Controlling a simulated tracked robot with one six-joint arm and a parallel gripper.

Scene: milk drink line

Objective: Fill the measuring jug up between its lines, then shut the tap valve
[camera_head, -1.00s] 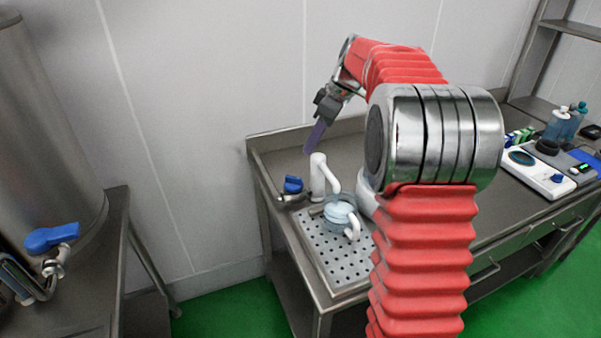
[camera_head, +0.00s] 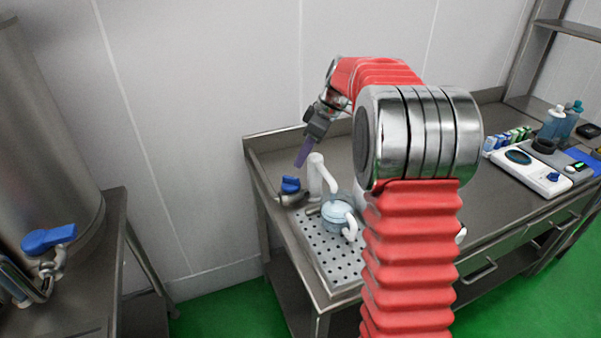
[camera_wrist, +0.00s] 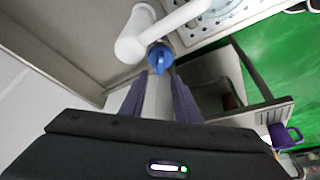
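The measuring jug (camera_head: 336,215) is clear with a white handle and holds pale liquid. It stands on the perforated drip tray (camera_head: 345,268) under the white tap spout (camera_head: 316,172); its lines are too small to read. The blue tap valve handle (camera_head: 290,184) is just left of the spout. My gripper (camera_head: 299,160) points down above the valve, apart from it. In the wrist view the purple fingers of my gripper (camera_wrist: 157,88) are parted with an empty gap, and the blue valve handle (camera_wrist: 161,58) lies just beyond their tips. Whether milk is flowing cannot be told.
A steel tank with another blue valve handle (camera_head: 48,238) stands at the left. A scale (camera_head: 530,172), small cartons (camera_head: 510,138) and blue bottles (camera_head: 563,122) are on the right of the steel table. My arm hides part of the table's middle.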

